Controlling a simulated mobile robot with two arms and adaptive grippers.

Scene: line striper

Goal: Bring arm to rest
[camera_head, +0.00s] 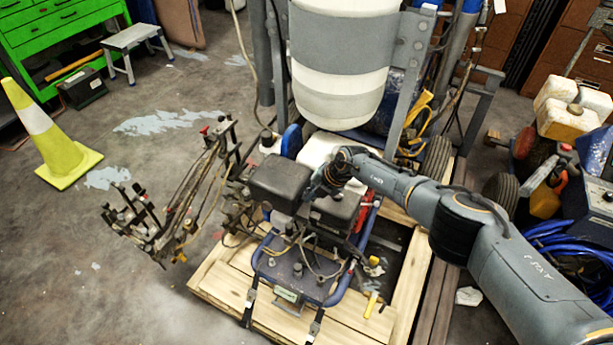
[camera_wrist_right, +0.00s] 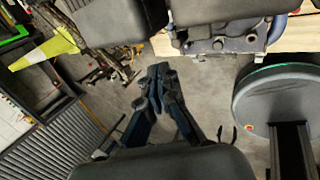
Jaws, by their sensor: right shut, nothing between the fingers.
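My right arm (camera_head: 455,215) reaches in from the lower right in the head view and stretches over the line striper. My right gripper (camera_head: 322,188) is at the striper's dark seat-like blocks (camera_head: 280,180), partly lost against them; I cannot tell from this view whether it touches them. In the right wrist view the gripper (camera_wrist_right: 163,74) has its fingers together with nothing between them, and bare floor shows behind them. My left gripper is in neither view.
The striper stands on a wooden pallet (camera_head: 225,290), with a white tank (camera_head: 340,65) behind it. A hose-laden bracket (camera_head: 185,200) juts left. A yellow cone (camera_head: 50,140), a step stool (camera_head: 135,42) and a green cabinet (camera_head: 60,35) stand left. Floor between is open.

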